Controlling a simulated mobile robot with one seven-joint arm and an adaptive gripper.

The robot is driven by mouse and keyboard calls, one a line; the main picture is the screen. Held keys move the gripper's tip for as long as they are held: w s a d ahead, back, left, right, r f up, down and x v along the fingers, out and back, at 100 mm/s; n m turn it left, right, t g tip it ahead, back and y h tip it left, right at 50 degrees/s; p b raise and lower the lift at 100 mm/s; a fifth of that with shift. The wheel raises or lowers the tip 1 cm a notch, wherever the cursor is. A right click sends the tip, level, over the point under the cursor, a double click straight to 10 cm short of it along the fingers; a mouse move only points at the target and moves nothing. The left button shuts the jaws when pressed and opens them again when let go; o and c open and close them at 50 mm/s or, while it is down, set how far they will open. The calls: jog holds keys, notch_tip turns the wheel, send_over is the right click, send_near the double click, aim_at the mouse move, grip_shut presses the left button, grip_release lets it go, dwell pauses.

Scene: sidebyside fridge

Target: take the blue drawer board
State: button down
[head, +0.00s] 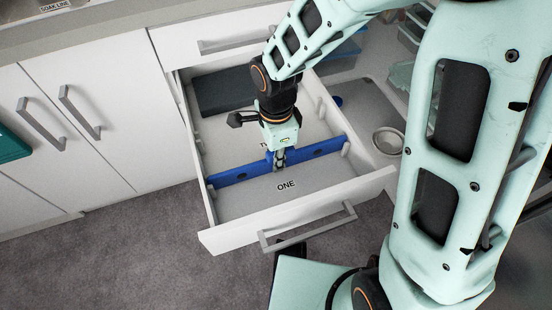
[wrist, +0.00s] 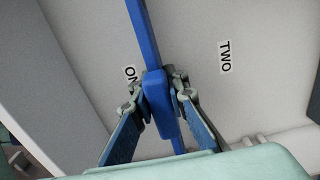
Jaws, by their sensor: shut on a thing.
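The blue drawer board (head: 233,175) stands across the open white drawer (head: 239,236), dividing a front part labelled ONE from a part behind it. In the wrist view the board (wrist: 143,30) runs from the top edge down between my fingers. My gripper (head: 279,159) reaches down into the drawer and is shut on the middle of the board. In the wrist view its two fingers (wrist: 158,92) press on a thicker blue part from both sides. The TWO label shows in the wrist view on the drawer floor. Whether the board's lower edge touches the floor I cannot tell.
A dark grey block (head: 222,91) lies at the back of the drawer. Small light pegs (head: 345,148) stand along its right wall. A round metal bowl (head: 388,141) sits to the right. Closed cabinet doors (head: 85,130) are at left.

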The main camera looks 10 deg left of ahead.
jog(key=shift+r+p, duration=1.55)
jog(key=shift+r, duration=0.9)
jog(key=shift+r, duration=0.1)
jog(key=shift+r+p, duration=1.4)
jog(key=shift+r, duration=0.55)
jog(key=shift+f, duration=0.1)
